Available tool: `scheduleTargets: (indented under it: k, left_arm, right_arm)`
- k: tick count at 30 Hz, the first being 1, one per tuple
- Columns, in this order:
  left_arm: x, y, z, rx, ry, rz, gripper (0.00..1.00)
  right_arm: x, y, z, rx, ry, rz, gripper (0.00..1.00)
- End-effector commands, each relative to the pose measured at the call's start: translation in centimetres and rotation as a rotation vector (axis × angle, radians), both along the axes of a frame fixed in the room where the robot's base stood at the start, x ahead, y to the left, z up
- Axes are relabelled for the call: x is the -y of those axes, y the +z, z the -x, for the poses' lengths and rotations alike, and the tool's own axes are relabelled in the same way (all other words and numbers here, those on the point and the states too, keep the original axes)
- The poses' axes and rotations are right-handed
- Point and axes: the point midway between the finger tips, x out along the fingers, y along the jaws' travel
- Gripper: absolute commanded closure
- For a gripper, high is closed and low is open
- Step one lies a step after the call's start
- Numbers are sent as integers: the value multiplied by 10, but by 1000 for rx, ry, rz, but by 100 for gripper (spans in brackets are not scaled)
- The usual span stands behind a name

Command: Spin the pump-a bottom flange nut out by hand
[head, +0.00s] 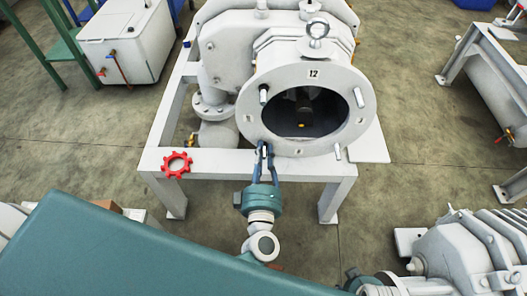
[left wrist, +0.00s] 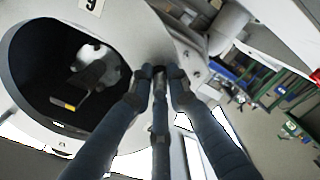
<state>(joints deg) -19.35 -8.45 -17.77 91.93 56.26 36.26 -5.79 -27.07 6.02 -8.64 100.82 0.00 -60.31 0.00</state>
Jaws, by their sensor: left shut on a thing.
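The pump's round white flange (head: 250,118) faces me, with a plate marked 12 at its top and a wide dark opening. My left gripper (head: 264,148) reaches up to the flange's lower left edge. Its fingers are shut around a small stud or nut there, mostly hidden between the fingertips. In the left wrist view the fingers (left wrist: 160,80) meet at the flange rim (left wrist: 150,45), right of the opening. I cannot tell nut from stud there. A teal part of my right arm shows at the bottom of the head view; its fingertips are hidden.
A red handwheel-like ring (head: 177,165) lies on the white frame (head: 215,160) left of my left gripper. Studs (head: 338,151) stick out of the flange. A white tank (head: 125,45) stands back left; another machine (head: 455,255) is at the lower right. The floor (head: 410,130) between is clear.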

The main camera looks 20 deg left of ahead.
Motion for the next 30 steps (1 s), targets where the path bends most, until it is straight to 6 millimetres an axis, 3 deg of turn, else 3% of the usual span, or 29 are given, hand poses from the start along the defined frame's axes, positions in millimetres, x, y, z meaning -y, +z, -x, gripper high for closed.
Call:
scheduleTargets:
  k: [1, 2, 5, 17, 30]
  left_arm:
    - [-1, 0, 0, 1, 3, -1, 100]
    - [-1, 0, 0, 1, 3, -1, 82]
    - [-1, 0, 0, 1, 3, -1, 65]
    - [2, -1, 8, -2, 1, -2, 65]
    - [25, -1, 91, -2, 1, 0, 65]
  right_arm:
    - [0, 0, 0, 0, 0, 0, 65]
    - [0, 0, 0, 0, 0, 0, 65]
    - [0, 0, 0, 0, 0, 0, 65]
    - [-1, 1, -1, 1, -1, -1, 65]
    - [0, 1, -1, 0, 0, 0, 65]
